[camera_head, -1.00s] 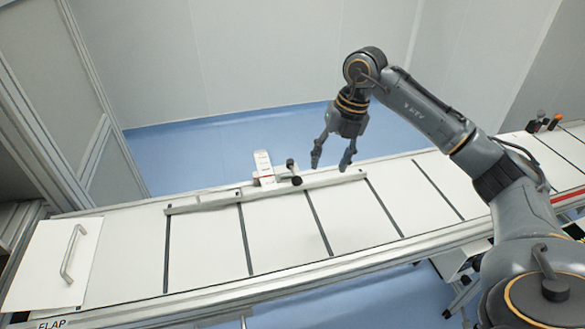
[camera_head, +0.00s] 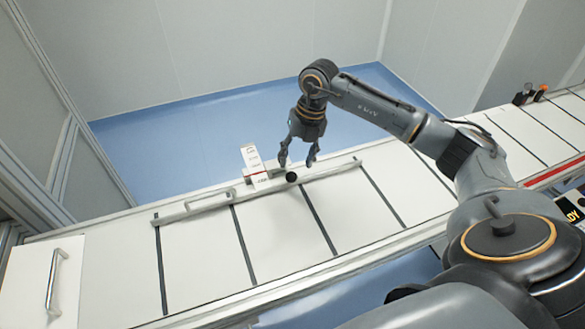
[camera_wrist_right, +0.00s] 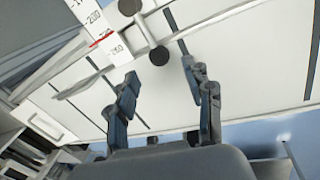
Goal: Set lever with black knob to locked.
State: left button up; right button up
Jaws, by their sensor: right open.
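The black knob (camera_head: 291,177) sits by the rail, next to a white scale. In the right wrist view, a short grey lever bar (camera_wrist_right: 145,31) has a black round end (camera_wrist_right: 159,55) nearer me and another dark end (camera_wrist_right: 130,6) farther away. My right gripper (camera_head: 298,163) is open and empty, pointing down just above the knob in the head view. In the wrist view, the nearer black end shows between and slightly beyond the fingertips (camera_wrist_right: 160,70), with no clear contact. No locked marking is readable. My left gripper is not in view.
The white scale (camera_head: 252,160) with a red line stands behind the rail (camera_head: 200,205). The rail crosses a white table (camera_head: 270,240) with dark slots. A flap with a metal handle (camera_head: 54,283) is at the left.

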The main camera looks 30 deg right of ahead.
aim_at(293, 173)
jog(key=f, duration=0.3)
jog(key=a+f+p, duration=0.1)
jog(key=shift+w+f, duration=0.2)
jog(key=shift+f, duration=0.55)
jog(key=shift+c, duration=1)
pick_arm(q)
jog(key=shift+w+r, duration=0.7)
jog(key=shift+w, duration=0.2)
pick_arm(e)
grip_shut()
